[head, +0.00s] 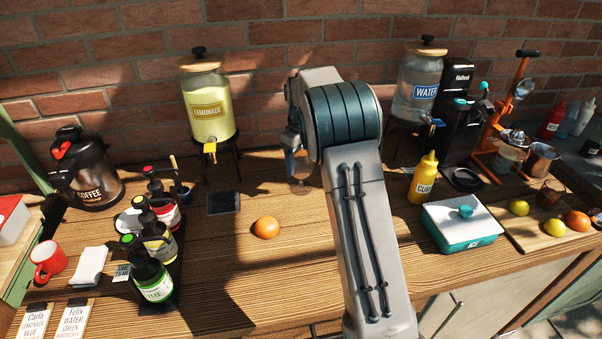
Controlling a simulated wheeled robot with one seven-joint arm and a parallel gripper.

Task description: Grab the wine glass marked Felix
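A clear stemmed glass (298,166), faint against the wood, is just below my gripper (291,142) near the middle of the table. Its round foot shows beside my forearm. I cannot read any name on it. My gripper is small and partly hidden by my wrist, so I cannot tell whether its fingers are open or touch the glass.
An orange (266,227) lies left of my forearm. A lemonade dispenser (208,108) and a water dispenser (416,88) stand at the back. Syrup bottles (150,272) stand left; a yellow bottle (423,180) and an ice box (462,228) stand right. The front middle wood is clear.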

